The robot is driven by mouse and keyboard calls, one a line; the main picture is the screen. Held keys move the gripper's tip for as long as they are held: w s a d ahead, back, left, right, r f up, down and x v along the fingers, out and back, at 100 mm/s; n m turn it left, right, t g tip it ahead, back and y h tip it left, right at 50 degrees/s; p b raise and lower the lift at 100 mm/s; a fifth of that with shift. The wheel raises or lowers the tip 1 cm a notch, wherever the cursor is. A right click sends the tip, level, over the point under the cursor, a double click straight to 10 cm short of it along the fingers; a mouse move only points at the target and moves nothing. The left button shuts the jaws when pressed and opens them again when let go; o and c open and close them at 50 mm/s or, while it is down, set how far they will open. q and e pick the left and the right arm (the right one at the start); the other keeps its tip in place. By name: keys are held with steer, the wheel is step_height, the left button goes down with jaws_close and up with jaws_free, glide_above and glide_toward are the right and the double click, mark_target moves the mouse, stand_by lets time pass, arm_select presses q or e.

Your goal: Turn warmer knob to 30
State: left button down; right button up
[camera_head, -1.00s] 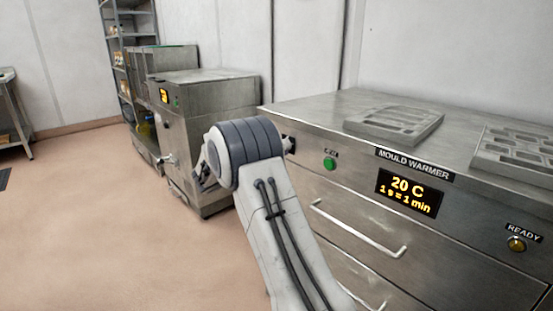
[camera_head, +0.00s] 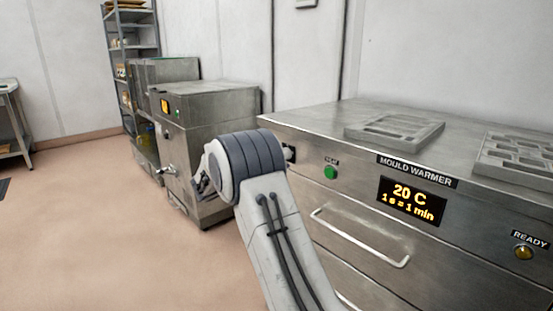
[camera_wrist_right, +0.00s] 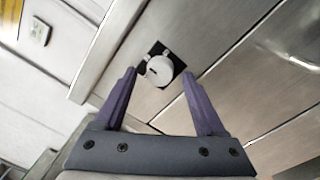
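The mould warmer (camera_head: 335,230) is a steel cabinet at the right of the head view. Its display (camera_head: 411,201) reads 20 C. In the right wrist view the round pale knob (camera_wrist_right: 159,70) sits on a black square plate. My right gripper (camera_wrist_right: 159,74) is open, with its two purple-grey fingertips on either side of the knob. Gaps show between the fingers and the knob; I cannot tell the depth. In the head view my right arm hides the knob and gripper; only a dark bit of the plate (camera_head: 290,153) shows. My left gripper is not in view.
A green button (camera_head: 330,172) and a drawer handle (camera_head: 360,238) are on the warmer's front. A mould (camera_head: 395,130) and another mould (camera_head: 515,155) lie on top. Another steel machine (camera_head: 205,105) stands at the left.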

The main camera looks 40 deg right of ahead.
steer(key=s+a+p, duration=0.1)
steer(key=a, duration=0.9)
steer(key=shift+a+f+p, duration=0.25)
steer(key=shift+p, duration=0.05)
steer(key=s+a+f+g+y, duration=0.1)
steer(key=s+a+f+y, duration=0.3)
steer(key=s+a+y, duration=0.5)
steer(key=s+a+f+y, duration=0.4)
steer(key=s+a, duration=0.8)
steer(key=s, duration=0.2)
steer(key=s+a+f+g+y, duration=0.1)
steer(key=s+a+f+y, duration=0.5)
steer(key=s+a, duration=0.5)
step_height(320, 180, up, 32)
steer(key=s+p, duration=0.1)
steer(key=p, duration=3)
steer(key=shift+d+r+m+y, duration=0.15)
steer(key=shift+d+m+y, duration=0.15)
steer(key=shift+d, duration=0.1)
